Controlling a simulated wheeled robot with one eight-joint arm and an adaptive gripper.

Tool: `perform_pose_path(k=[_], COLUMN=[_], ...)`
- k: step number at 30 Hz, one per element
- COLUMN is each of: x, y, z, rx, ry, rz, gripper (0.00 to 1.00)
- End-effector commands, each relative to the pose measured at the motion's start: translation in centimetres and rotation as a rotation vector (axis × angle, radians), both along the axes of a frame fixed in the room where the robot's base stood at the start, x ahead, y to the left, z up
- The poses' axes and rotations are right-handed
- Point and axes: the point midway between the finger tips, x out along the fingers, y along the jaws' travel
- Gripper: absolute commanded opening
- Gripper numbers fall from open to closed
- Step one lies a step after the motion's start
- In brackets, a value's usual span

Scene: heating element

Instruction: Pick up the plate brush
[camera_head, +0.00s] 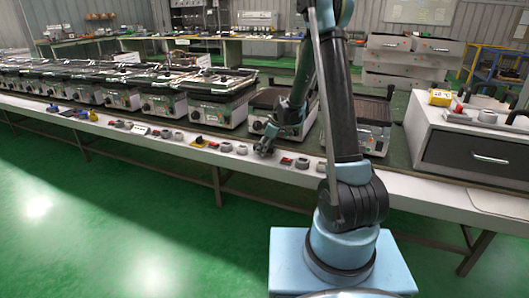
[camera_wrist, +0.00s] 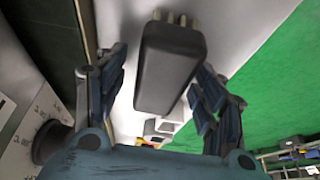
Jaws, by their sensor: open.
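A dark grey block with several short pale prongs or tufts at its top end, which looks like the plate brush (camera_wrist: 168,68), lies on the pale bench surface in the wrist view. My gripper (camera_wrist: 162,72) is open, with one finger on either side of the block. There is a gap at the left finger; the right finger is close to the block, and I cannot tell if they touch. In the head view my gripper (camera_head: 266,143) is low over the front edge of the bench, and the block cannot be made out there.
A long white bench (camera_head: 190,143) carries a row of hotplate units (camera_head: 213,112). Small grey, red and yellow parts lie along its front strip. A white drawer cabinet (camera_head: 470,150) stands at the right. The green floor (camera_head: 90,220) in front is clear.

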Motion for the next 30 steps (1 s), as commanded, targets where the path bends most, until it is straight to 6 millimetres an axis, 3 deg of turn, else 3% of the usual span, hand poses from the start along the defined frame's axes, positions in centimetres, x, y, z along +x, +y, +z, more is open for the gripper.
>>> perform_pose_path(k=[12, 19, 23, 30], x=[0.00, 0.00, 0.00, -0.01], y=[0.00, 0.00, 0.00, 0.01], z=[-0.20, -0.19, -0.19, 0.01], rx=[0.000, 0.000, 0.000, 0.000], ry=[0.000, 0.000, 0.000, 0.000], rz=[0.000, 0.000, 0.000, 0.000], gripper=[0.63, 0.13, 0.08, 0.08])
